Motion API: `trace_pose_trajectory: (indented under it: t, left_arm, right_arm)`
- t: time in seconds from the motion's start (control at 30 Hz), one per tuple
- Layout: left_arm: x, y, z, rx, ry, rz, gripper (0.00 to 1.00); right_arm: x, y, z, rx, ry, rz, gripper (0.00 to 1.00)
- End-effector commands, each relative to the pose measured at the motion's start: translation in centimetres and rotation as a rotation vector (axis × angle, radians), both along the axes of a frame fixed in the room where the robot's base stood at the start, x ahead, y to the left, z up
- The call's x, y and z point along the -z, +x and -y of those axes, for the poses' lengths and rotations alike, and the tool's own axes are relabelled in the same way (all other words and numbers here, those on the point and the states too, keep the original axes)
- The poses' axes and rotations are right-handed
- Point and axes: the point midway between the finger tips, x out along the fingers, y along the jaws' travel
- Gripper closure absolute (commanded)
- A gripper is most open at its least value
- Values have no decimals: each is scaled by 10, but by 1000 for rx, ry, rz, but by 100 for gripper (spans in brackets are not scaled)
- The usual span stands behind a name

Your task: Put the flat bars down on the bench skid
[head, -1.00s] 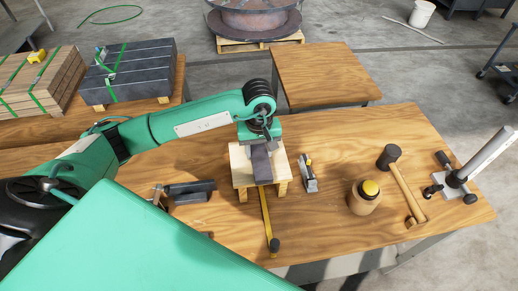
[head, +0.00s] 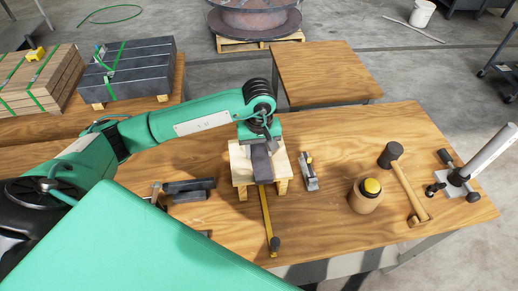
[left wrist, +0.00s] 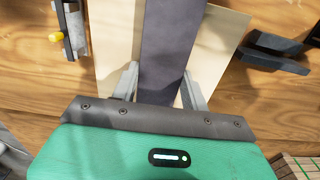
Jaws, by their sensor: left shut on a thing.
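The bench skid (head: 240,177) is a small pale wooden platform on blocks in the middle of the bench. A dark grey flat bar (head: 261,165) lies lengthwise over it; I cannot tell whether it touches the boards or how many bars are stacked. My left gripper (head: 260,145) is shut on the bar from above. In the left wrist view its two fingers stand either side of the bar (left wrist: 168,45), with the pale skid top (left wrist: 115,40) beneath. My right gripper is not in view.
Dark steel pieces (head: 190,189) lie left of the skid. A small clamp-like tool (head: 308,172), a jar (head: 364,200), a mallet (head: 405,185) and a grey stand (head: 485,160) are to the right. Bare bench (head: 335,140) lies between them.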

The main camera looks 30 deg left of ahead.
Motion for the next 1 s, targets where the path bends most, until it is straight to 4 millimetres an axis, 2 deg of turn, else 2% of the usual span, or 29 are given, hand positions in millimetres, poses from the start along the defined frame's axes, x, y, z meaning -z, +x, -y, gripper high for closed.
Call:
trace_pose_trajectory:
  t: [0.03, 0.07, 0.17, 0.4, 0.57, 0.77, 1.0]
  left_arm:
    - [-1, 1, 0, 0, -1, 5, 100]
    - [-2, 1, 0, 0, -1, 5, 49]
    - [-2, 1, 0, 0, -1, 3, 29]
    - [3, -1, 0, 0, 1, -5, 29]
    - [-4, 0, 0, 0, 0, -1, 29]
    - [-35, 1, 0, 1, -1, 4, 29]
    - [-86, 1, 0, 1, 0, 6, 29]
  right_arm:
    - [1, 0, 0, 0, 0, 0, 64]
    - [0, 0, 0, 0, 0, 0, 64]
    - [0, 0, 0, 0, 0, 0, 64]
    - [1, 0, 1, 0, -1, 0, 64]
    - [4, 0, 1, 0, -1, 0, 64]
    - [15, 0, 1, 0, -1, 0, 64]
    - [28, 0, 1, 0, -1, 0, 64]
